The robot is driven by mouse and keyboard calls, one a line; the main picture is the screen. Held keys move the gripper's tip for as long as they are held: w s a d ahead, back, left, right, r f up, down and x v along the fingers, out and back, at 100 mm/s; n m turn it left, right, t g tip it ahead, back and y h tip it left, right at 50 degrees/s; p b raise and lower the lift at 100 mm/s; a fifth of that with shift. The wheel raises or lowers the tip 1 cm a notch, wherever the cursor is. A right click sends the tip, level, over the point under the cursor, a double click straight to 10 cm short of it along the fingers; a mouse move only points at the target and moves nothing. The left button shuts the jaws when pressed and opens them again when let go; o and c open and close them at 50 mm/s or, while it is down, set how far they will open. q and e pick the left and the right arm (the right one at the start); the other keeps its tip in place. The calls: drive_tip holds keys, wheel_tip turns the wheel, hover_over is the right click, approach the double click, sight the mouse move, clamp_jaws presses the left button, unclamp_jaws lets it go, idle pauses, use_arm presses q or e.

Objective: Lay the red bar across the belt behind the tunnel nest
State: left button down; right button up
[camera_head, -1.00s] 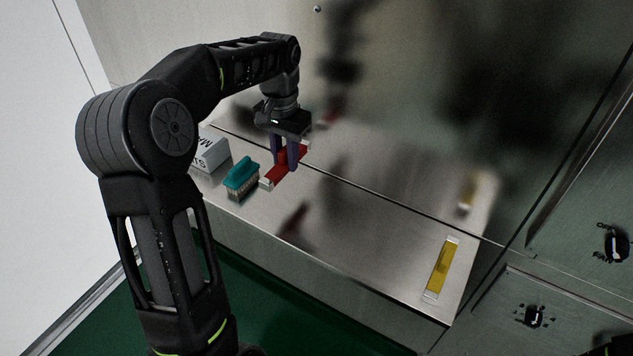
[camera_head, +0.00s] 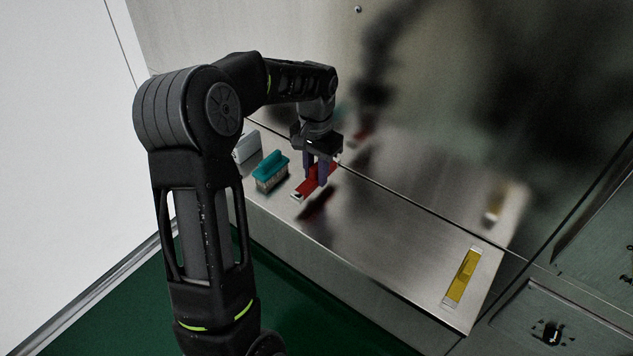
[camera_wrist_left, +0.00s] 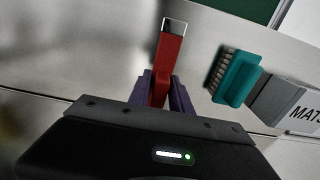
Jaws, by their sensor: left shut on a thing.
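A red bar with pale ends (camera_head: 313,184) is between the purple fingers of my left gripper (camera_head: 318,176), which is shut on it. The bar seems to be held a little above the steel counter, with a dark reflection below it. In the left wrist view the red bar (camera_wrist_left: 168,58) sticks out past the fingers of my left gripper (camera_wrist_left: 162,92). A yellow bar with pale ends (camera_head: 463,277) lies on the right end of the counter. I see no belt or tunnel nest that I can name. My right gripper is not in view.
A teal-handled brush (camera_head: 271,170) stands on the steel counter (camera_head: 385,245) left of the red bar. A grey lettered box (camera_head: 246,147) is further left; it also shows in the wrist view (camera_wrist_left: 282,103). A reflective wall (camera_head: 430,110) rises behind. The counter's middle is clear.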

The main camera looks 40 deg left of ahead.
sight(316, 184)
use_arm(q)
drive_tip(key=shift+f+p, duration=0.35)
drive_tip(key=shift+f, duration=1.5)
drive_tip(key=shift+f, duration=0.15)
drive_tip(key=c, duration=1.2)
unclamp_jaws()
drive_tip(key=shift+o, duration=0.2)
wheel_tip(316, 184, up, 12)
drive_tip(key=shift+r+b, duration=0.2)
drive_tip(key=shift+b, duration=0.45)
